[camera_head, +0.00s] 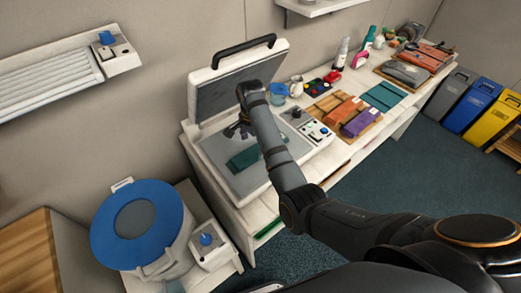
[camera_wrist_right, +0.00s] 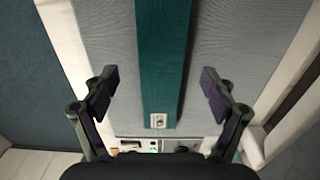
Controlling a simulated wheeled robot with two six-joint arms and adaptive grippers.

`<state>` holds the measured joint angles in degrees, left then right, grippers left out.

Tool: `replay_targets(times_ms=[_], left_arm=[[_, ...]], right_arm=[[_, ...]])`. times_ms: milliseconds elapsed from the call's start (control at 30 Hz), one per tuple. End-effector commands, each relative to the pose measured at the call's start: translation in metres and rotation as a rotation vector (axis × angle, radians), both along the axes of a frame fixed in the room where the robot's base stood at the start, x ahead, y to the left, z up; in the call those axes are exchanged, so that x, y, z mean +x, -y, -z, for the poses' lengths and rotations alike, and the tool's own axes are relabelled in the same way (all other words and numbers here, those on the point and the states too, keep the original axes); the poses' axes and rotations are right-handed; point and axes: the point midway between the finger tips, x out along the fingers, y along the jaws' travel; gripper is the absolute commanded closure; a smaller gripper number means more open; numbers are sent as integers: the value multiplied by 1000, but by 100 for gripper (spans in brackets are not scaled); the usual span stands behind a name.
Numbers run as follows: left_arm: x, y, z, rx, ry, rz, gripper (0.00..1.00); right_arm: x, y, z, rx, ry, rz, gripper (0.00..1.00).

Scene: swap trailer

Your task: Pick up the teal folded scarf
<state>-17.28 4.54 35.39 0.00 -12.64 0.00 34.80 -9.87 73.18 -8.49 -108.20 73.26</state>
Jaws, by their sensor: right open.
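The teal folded scarf (camera_head: 245,157) lies on the grey bed of the open press (camera_head: 216,148) in the head view. In the right wrist view the scarf (camera_wrist_right: 162,60) is a long teal strip with a small pale tag at its near end. My right gripper (camera_head: 239,130) is over the press bed beside the scarf. In the wrist view its open fingers (camera_wrist_right: 160,88) stand one on each side of the strip, apart from it and empty. My arm hides part of the bed in the head view. My left gripper is not in view.
The press lid (camera_head: 238,78) stands raised behind the bed. A control panel (camera_head: 310,128) sits at its right. Folded orange and purple cloths (camera_head: 360,121), a teal cloth (camera_head: 384,96) and bottles stand further right. A blue-lidded drum (camera_head: 170,195) is at the left.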

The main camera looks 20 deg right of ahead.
Motion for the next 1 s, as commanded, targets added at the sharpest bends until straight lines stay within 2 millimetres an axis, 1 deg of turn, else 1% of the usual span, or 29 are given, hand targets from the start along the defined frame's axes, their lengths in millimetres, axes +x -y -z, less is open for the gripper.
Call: replay_targets(times_ms=[33, 67, 100, 200, 300, 433, 467, 900, 933, 1000], left_arm=[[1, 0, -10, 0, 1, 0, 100], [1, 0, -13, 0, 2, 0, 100], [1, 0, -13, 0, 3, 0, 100], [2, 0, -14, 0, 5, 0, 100], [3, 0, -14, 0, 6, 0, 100], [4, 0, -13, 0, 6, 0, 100], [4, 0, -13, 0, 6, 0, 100], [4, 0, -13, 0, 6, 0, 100], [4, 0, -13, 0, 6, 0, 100], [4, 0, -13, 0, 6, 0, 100]], right_arm=[[-1, 2, 5, -1, -6, 0, 15], [0, 2, 10, -2, -5, 1, 15], [0, 2, 19, -1, -5, 0, 15], [0, 2, 31, -1, -2, 1, 15], [1, 2, 35, -1, -1, 1, 15], [1, 2, 36, -1, 0, 1, 15], [1, 2, 35, -1, 0, 1, 16], [1, 2, 35, -1, 0, 0, 76], [1, 2, 35, 0, 0, 0, 79], [1, 2, 35, 0, 0, 0, 80]])
